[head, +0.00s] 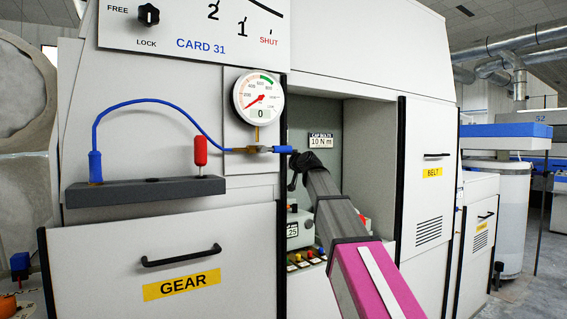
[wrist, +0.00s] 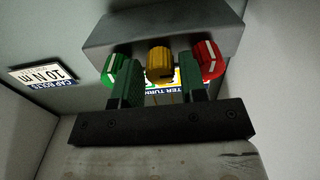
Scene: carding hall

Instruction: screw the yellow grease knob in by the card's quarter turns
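In the wrist view the yellow grease knob (wrist: 159,64) sits under a grey block (wrist: 165,30), between a green knob (wrist: 113,68) and a red knob (wrist: 207,60), each with a white line. My gripper (wrist: 159,80) is open, its two dark green fingers apart. The yellow knob shows in the gap between the fingertips; I cannot tell whether they touch it. A label with the words "TER TURN" is partly hidden behind the fingers. In the head view my gripper (head: 298,168) is inside the machine's open recess, and the yellow knob cannot be made out there.
A "10 N m" plate (head: 321,141) is on the recess back wall. Recess side walls stand close by. Below my arm are a counter box (head: 292,231) and several small coloured pieces. A gauge (head: 259,96) and blue hose (head: 150,101) are at left, above the GEAR door (head: 190,262).

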